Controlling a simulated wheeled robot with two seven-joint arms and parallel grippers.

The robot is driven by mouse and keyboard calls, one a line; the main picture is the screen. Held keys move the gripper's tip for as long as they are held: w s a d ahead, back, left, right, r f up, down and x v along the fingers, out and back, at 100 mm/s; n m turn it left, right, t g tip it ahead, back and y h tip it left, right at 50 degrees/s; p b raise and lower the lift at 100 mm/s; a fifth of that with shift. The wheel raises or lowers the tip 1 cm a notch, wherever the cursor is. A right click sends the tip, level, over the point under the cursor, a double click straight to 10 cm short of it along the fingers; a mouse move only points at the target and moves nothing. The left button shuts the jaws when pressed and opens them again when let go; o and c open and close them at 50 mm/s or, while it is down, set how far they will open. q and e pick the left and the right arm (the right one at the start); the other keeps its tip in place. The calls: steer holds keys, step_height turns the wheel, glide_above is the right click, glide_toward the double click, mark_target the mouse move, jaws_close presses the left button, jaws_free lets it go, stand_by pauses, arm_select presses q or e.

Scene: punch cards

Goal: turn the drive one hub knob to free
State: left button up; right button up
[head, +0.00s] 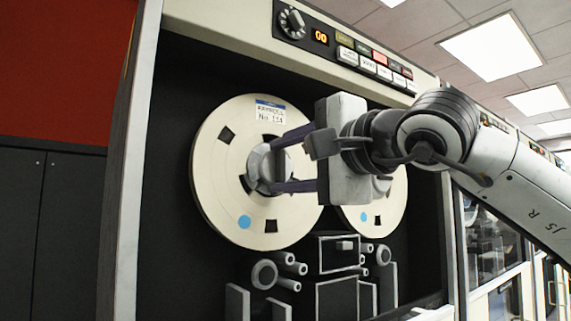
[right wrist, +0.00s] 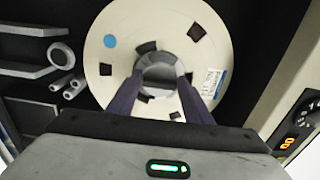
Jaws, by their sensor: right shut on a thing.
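The tape drive has a large cream reel (head: 215,190) with a paper label and a blue dot, mounted upright. At its centre is the grey hub knob (head: 258,168). My right gripper (head: 277,168) comes from the right and its two dark fingers are shut on the hub knob, one above and one below. In the right wrist view the hub knob (right wrist: 160,75) sits between the two fingers (right wrist: 160,90), in front of the reel (right wrist: 120,60). The knob's marking cannot be read. My left gripper is not in view.
A second cream reel (head: 385,215) is partly behind my gripper at the right. Rollers and guides (head: 285,270) stick out below the reels. A control panel (head: 345,45) with a dial, a display reading 00 and several buttons is above. A dark cabinet (head: 70,220) stands at the left.

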steer(key=o, duration=1)
arm_select(q)
steer(key=b, duration=0.1)
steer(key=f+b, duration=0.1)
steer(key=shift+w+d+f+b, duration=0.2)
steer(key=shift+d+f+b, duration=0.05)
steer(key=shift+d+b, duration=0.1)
arm_select(e)
steer(key=v, duration=1)
steer(key=shift+s+d, duration=0.1)
steer(key=shift+s, duration=0.1)
steer(key=shift+f, duration=0.1)
